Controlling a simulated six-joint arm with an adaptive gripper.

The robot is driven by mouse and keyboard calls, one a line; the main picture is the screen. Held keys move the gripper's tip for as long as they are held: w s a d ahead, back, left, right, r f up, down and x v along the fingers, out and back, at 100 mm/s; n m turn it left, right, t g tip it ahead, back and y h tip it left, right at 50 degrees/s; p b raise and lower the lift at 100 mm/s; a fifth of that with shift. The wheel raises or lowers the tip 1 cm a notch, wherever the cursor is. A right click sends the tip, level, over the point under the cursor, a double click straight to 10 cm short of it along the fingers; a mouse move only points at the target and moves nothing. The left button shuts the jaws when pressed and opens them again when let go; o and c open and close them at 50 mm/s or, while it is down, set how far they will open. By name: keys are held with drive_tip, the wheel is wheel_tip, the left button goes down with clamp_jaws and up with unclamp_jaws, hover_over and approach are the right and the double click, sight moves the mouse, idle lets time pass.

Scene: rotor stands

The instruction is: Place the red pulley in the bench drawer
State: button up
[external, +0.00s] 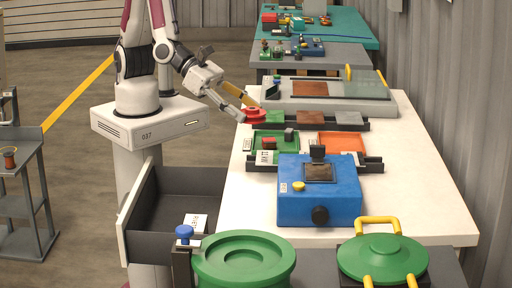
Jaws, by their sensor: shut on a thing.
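The red pulley (253,115) is at the left edge of the white bench's far half. My gripper (241,112) reaches down to it from the upper left and is shut on it. The pulley is at the near left of a dark rack; whether it touches the rack or is lifted clear cannot be told. The bench drawer (128,208) is pulled open on the bench's left side, nearer the camera than my gripper. Its dark inside looks empty.
A blue box (335,205) with a yellow button stands on the white bench (432,205). Green and orange trays (341,142) lie behind it. A green round lid (244,256), a blue knob (184,232) and a yellow-handled green lid (382,257) are in front.

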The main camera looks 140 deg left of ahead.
drive_tip(key=a+f+n+y, duration=0.1)
drive_tip(key=a+f, duration=0.1)
drive_tip(key=a, duration=0.3)
drive_tip(key=n+g+y, duration=0.6)
drive_tip(key=n, duration=0.2)
hover_over(379, 147)
wheel_tip(379, 147, down, 6)
drive_tip(key=shift+s+a+r, duration=0.1)
drive_tip(key=shift+s+r, duration=0.05)
drive_tip(key=shift+f, duration=3.15)
